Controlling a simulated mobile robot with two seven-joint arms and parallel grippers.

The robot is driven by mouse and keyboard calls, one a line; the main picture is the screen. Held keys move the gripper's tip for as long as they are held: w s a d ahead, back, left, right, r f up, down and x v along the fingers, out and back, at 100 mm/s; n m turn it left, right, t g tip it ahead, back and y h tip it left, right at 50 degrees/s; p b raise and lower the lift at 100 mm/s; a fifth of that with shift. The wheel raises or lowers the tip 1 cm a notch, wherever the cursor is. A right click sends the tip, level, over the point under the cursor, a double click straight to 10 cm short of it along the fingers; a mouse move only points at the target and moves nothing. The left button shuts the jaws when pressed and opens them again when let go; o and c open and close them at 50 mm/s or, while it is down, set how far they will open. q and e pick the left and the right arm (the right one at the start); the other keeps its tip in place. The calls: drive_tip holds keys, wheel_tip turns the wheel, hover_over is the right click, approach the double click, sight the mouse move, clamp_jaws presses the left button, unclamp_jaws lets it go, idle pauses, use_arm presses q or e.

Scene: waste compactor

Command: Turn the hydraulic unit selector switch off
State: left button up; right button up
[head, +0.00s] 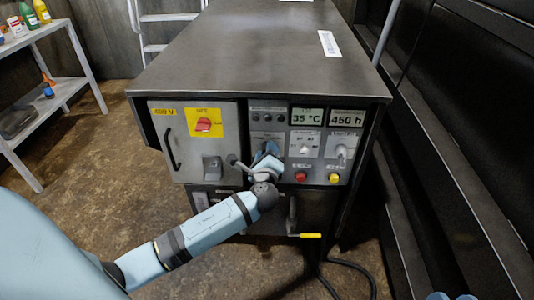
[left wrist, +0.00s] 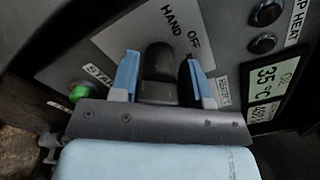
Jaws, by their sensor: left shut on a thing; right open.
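The selector switch (left wrist: 158,68) is a dark grey knob on a light plate marked HAND and OFF, seen in the left wrist view. The blue fingers of my left gripper (left wrist: 160,62) stand on either side of the knob and are shut on it. I cannot tell exactly which mark the knob points to. In the head view my left gripper (head: 266,164) is at the middle of the control panel and hides the switch. The blue fingertips of my right gripper (head: 452,297) show apart at the bottom right edge, empty and away from the panel.
A green button (left wrist: 79,92) sits left of the switch. Right of it are displays (head: 346,117), other knobs (head: 304,149), a red button (head: 300,177) and a yellow button (head: 334,178). A red rotary switch (head: 203,124) is on the left door.

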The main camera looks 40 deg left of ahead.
use_arm(q)
drive_tip(key=n+b, duration=0.1)
drive_tip(key=n, duration=0.3)
drive_tip(key=shift+f+n+b, duration=0.15)
drive_tip(key=shift+n+b, duration=0.2)
drive_tip(key=shift+n, duration=0.05)
drive_tip(key=shift+n+b, duration=0.6)
drive_tip(key=shift+n, duration=0.8)
use_arm(e)
drive_tip(key=shift+n+g, duration=0.3)
drive_tip(key=shift+g, duration=0.6)
drive_tip(key=shift+a+f, duration=0.15)
drive_tip(key=shift+f, duration=2.15)
use_arm(q)
drive_tip(key=shift+d, duration=0.1)
use_arm(e)
drive_tip(key=shift+r, duration=0.1)
use_arm(q)
drive_tip(key=o, duration=0.9)
drive_tip(key=p+v, duration=0.1)
drive_tip(key=v, duration=0.6)
drive_tip(key=shift+s+d+p, duration=0.1)
drive_tip(key=shift+s+p, duration=0.2)
drive_tip(key=shift+p, duration=0.05)
use_arm(e)
wheel_tip(320, 180, up, 2)
drive_tip(key=shift+r+t, duration=0.25)
drive_tip(key=shift+t, duration=0.35)
